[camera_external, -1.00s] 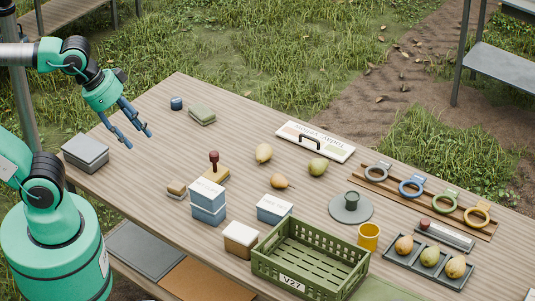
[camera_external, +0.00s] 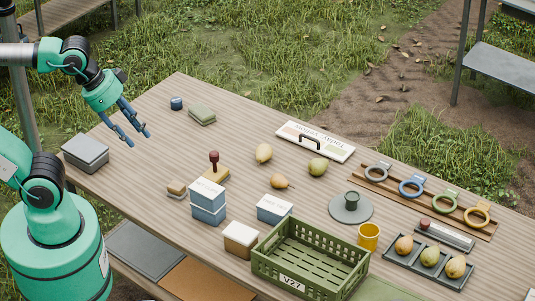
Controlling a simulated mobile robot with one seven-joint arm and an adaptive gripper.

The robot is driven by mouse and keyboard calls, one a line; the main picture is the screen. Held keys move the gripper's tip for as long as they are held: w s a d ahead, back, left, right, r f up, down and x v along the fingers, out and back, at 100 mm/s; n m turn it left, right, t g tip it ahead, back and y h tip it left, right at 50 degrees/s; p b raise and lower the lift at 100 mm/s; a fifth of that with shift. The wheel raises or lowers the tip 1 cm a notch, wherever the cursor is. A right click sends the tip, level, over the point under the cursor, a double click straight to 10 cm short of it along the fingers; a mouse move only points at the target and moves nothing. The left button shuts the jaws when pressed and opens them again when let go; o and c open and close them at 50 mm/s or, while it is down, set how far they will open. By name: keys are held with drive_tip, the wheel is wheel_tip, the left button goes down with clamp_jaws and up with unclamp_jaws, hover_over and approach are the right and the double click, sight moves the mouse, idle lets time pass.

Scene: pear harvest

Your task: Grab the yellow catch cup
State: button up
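The yellow catch cup (camera_external: 368,237) stands upright on the wooden table at the right. It is between the green crate's far right corner and the dark tray of pears, below the grey round disc. My gripper (camera_external: 138,139) is open and empty above the table's far left part, a long way left of the cup. Its two blue fingers point down and to the right, spread apart. Nothing is between the fingers.
A green crate (camera_external: 283,277) stands close left of the cup, a pear tray (camera_external: 398,264) close right. A grey disc with a knob (camera_external: 351,208) lies behind it. Boxes (camera_external: 208,213), a stamp (camera_external: 214,165) and loose pears (camera_external: 264,153) occupy the middle. The table's back left is mostly clear.

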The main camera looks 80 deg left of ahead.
drive_tip(key=shift+w+r, duration=0.1)
idle(0.3)
drive_tip(key=w+d+r+n+g+h+p, duration=0.1)
drive_tip(key=w+d+n+h, duration=0.15)
drive_tip(key=w, duration=0.65)
drive_tip(key=w+d+n+g+h, duration=0.1)
drive_tip(key=w+n+g, duration=0.15)
drive_tip(key=w, duration=0.75)
drive_tip(key=w+a+f+n+h+p, duration=0.1)
drive_tip(key=w+f+n+h, duration=0.15)
drive_tip(key=w, duration=0.75)
drive_tip(key=w+a+f+n+h, duration=0.1)
drive_tip(key=w+f+n, duration=0.3)
drive_tip(key=w, duration=0.5)
drive_tip(key=w+a+f+n+t+h+p, duration=0.1)
drive_tip(key=w+a+f+n, duration=0.2)
drive_tip(key=w+f, duration=0.5)
drive_tip(key=w+a+f+n+h, duration=0.2)
drive_tip(key=w+f+n, duration=0.1)
drive_tip(key=w+f, duration=0.45)
drive_tip(key=w+a+f+n+t+h, duration=0.1)
drive_tip(key=w+a+f+n, duration=0.2)
drive_tip(key=f, duration=0.6)
drive_tip(key=w+a+f+n+t+h+p, duration=0.1)
drive_tip(key=w+a+f+n+t, duration=0.1)
drive_tip(key=w+a+f, duration=0.3)
wheel_tip(320, 180, down, 5)
drive_tip(key=shift+w+a+r+n, duration=0.15)
drive_tip(key=shift+w+n, duration=0.5)
